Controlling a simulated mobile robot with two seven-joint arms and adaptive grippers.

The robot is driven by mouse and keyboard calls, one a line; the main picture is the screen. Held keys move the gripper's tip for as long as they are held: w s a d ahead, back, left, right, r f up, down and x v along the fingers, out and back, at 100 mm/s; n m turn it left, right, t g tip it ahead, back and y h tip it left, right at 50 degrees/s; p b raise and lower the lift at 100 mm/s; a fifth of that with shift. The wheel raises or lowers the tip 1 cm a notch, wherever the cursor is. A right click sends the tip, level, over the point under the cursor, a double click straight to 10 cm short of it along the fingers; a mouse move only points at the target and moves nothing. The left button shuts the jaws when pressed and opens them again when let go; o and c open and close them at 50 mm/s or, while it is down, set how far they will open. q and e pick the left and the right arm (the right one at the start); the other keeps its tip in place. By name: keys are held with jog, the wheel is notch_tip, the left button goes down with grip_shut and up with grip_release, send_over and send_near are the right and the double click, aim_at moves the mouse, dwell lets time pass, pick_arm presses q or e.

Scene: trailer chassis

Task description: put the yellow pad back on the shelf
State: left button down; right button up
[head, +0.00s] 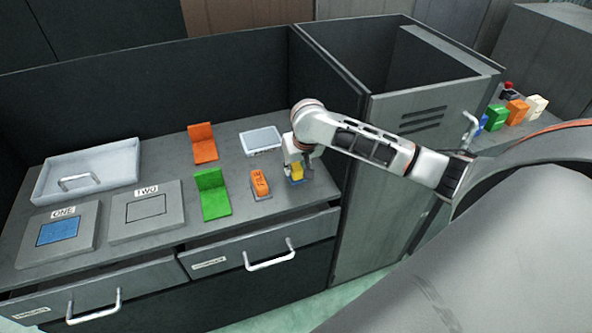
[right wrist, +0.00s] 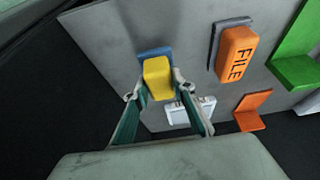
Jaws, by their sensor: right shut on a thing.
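The yellow pad (head: 296,173) is at the right end of the grey counter, under my right gripper (head: 297,163). In the right wrist view the yellow pad (right wrist: 158,79) sits between the two fingers of my right gripper (right wrist: 157,86), which is shut on it. A blue base (right wrist: 153,52) shows behind or under the pad; whether they touch is unclear. A grey ledge (head: 487,137), possibly the shelf, is at the far right beyond the cabinet. It holds blue, green (head: 496,116), orange (head: 517,111) and white (head: 537,106) blocks. My left gripper is not in view.
An orange FILE block (head: 260,184) is left of my right gripper. Green (head: 211,194) and orange (head: 202,143) stands, a white-grey box (head: 260,140), a handled tray (head: 85,172) and pads ONE (head: 83,236) and TWO (head: 172,226) occupy the counter. A tall open-topped cabinet (head: 408,109) stands between counter and ledge.

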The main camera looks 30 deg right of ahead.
jog(key=shift+f, duration=0.75)
jog(key=shift+f, duration=0.1)
jog(key=o, duration=1.2)
jog(key=shift+c, duration=0.2)
jog(key=v, duration=1.2)
